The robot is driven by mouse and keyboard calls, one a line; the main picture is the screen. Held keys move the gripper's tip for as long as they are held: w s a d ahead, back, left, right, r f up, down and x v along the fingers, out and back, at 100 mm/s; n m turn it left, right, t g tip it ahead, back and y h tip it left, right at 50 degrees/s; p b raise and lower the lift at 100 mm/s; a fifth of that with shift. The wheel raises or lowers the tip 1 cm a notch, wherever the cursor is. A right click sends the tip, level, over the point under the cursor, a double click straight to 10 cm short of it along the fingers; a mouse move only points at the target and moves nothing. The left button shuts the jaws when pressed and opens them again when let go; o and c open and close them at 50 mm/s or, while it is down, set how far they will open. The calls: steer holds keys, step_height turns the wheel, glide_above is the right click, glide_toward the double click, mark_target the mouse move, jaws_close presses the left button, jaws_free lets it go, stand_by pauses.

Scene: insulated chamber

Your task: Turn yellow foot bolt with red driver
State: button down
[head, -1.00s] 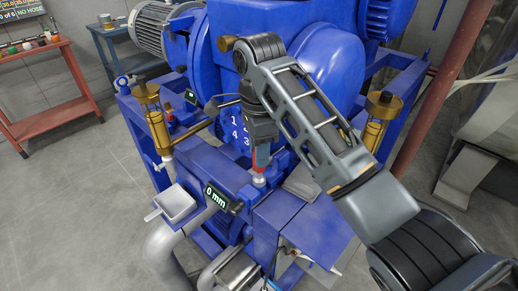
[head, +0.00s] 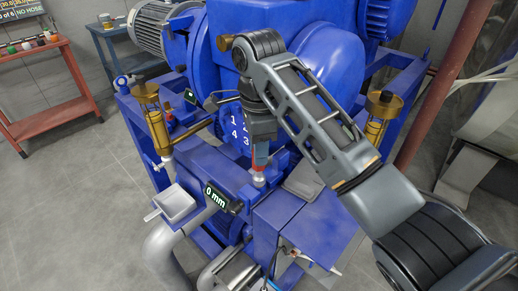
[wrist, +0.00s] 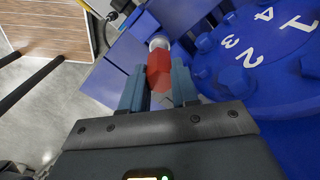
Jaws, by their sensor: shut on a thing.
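My gripper (wrist: 158,88) is shut on the red driver (wrist: 159,68), whose red body sits between the two fingers in the wrist view. In the head view the red driver (head: 260,160) hangs below my gripper (head: 262,142), about upright. Its pale metal end (head: 259,179) is down at the top of the blue machine block, and it also shows in the wrist view (wrist: 159,42). I cannot tell whether it touches a bolt. No yellow foot bolt can be made out; the spot under the driver is hidden.
A blue flange (head: 238,130) with white numbers stands close beside my gripper. A display (head: 216,197) reads 0 mm. Brass-coloured cylinders (head: 157,125) stand on both sides of the machine. A red cart (head: 45,90) is at the far left, with clear floor between.

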steer(key=shift+r, duration=2.35)
